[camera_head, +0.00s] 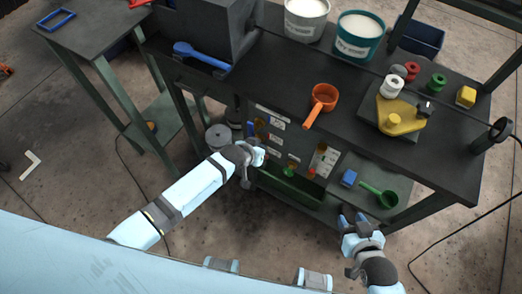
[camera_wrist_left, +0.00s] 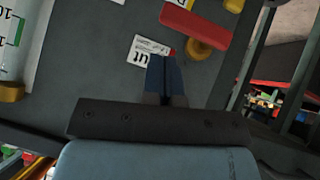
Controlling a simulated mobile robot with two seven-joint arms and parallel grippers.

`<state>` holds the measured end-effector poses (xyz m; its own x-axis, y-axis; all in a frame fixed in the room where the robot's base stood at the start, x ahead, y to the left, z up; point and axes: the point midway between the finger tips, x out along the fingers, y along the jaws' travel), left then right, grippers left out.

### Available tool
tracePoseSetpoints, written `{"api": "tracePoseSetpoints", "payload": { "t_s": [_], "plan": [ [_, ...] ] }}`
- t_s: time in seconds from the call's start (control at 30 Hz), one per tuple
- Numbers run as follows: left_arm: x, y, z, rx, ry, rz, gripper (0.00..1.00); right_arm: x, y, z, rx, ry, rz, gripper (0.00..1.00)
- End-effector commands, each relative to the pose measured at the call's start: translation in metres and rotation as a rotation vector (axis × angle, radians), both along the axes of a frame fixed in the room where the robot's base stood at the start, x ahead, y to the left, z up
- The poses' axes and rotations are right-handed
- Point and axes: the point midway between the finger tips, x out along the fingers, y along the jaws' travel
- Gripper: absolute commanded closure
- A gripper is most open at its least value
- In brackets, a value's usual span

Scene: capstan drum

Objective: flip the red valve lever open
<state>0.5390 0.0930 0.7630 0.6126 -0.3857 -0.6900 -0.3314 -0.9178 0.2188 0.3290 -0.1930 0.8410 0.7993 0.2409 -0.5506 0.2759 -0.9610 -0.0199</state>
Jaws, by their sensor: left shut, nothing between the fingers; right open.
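The red lever (camera_wrist_left: 196,24) is a flat red bar with a brass-coloured fitting (camera_wrist_left: 200,50) under it, on a dark grey panel in the left wrist view. It lies slightly tilted across the picture. My left gripper (camera_wrist_left: 166,60) is shut and empty, its blue fingers below and left of the lever. A gap shows between them in the picture; depth is unclear. A white label (camera_wrist_left: 148,48) ending in "ut" is partly hidden by the fingers. In the head view my left gripper (camera_head: 262,152) is at the panel's left part. My right gripper (camera_head: 353,219) is open and empty in front of the bench.
The panel (camera_head: 327,160) under the dark bench top carries labels and small fittings. A green tray (camera_head: 292,186) sits below it. An orange scoop (camera_head: 323,98) lies above.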

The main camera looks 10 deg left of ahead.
Motion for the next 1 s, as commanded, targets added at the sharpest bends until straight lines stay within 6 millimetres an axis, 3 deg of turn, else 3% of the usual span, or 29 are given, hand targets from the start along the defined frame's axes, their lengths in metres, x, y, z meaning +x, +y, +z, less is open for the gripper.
{"api": "tracePoseSetpoints", "payload": {
  "t_s": [0.03, 0.07, 0.2, 0.43, 0.63, 1.0],
  "plan": [
    [0.002, 0.000, 0.019, 0.000, -0.001, 0.001, 1.00, 0.000, 0.000, 0.019, 0.000, 0.000, 0.000, 0.57],
    [0.001, 0.001, 0.022, 0.000, 0.000, 0.001, 1.00, 0.000, 0.000, 0.021, 0.000, -0.001, 0.000, 0.57],
    [-0.026, 0.010, 0.039, 0.001, 0.000, -0.001, 1.00, 0.000, 0.000, 0.015, 0.002, -0.006, 0.000, 0.57],
    [-0.053, 0.020, 0.069, -0.001, -0.002, 0.000, 1.00, 0.000, 0.000, 0.011, -0.001, 0.002, 0.001, 0.57],
    [-0.063, 0.025, 0.081, 0.001, -0.001, 0.000, 1.00, -0.001, 0.000, 0.010, -0.002, 0.003, 0.001, 0.57],
    [-0.064, 0.025, 0.082, 0.000, -0.001, 0.001, 1.00, 0.000, 0.000, 0.013, -0.001, -0.001, 0.001, 0.57]
  ]
}}
